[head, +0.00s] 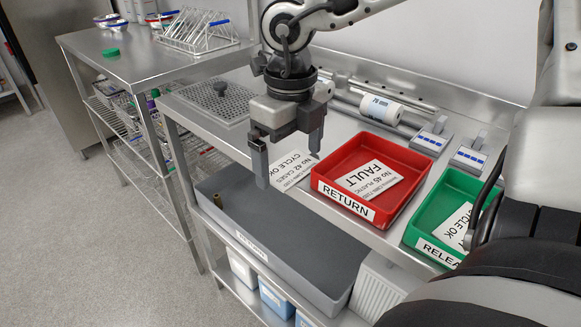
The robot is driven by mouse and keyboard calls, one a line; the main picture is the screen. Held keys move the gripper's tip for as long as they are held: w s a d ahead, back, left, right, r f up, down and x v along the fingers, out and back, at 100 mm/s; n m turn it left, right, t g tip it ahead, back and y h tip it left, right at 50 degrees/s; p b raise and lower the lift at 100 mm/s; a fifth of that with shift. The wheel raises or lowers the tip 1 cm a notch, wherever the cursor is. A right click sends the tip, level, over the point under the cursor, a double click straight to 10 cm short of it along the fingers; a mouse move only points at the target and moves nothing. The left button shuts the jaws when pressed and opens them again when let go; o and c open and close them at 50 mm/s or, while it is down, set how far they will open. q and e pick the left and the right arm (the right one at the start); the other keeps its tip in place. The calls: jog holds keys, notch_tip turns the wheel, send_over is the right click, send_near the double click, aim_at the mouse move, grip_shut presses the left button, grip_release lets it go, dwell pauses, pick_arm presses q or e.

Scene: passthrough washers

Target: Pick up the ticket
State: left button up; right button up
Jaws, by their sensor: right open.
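A white ticket (288,178), with upside-down print reading "CYCLE OK" and "No 42 CASES", lies on the steel bench near its front edge. My right gripper (289,160) is open, pointing down over this ticket, with its fingers in front of part of it. I cannot tell the exact height of the fingertips above it. A second ticket (369,180), marked "FAULT", lies in the red RETURN tray (345,198). A third ticket (457,226), marked "CYCLE OK", lies in the green RELEASE tray (424,238), partly hidden by my arm. My left gripper is out of view.
Behind the trays are a white label roll (380,108) and two small grey-blue devices (431,137). A perforated plate (218,100) is at the bench's left. A grey bin (285,238) sits on the shelf below. Another steel table (125,65) with a wire rack stands left.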

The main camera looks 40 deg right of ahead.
jog(key=shift+f, duration=0.15)
dwell(0.4)
jog(key=c, duration=0.8)
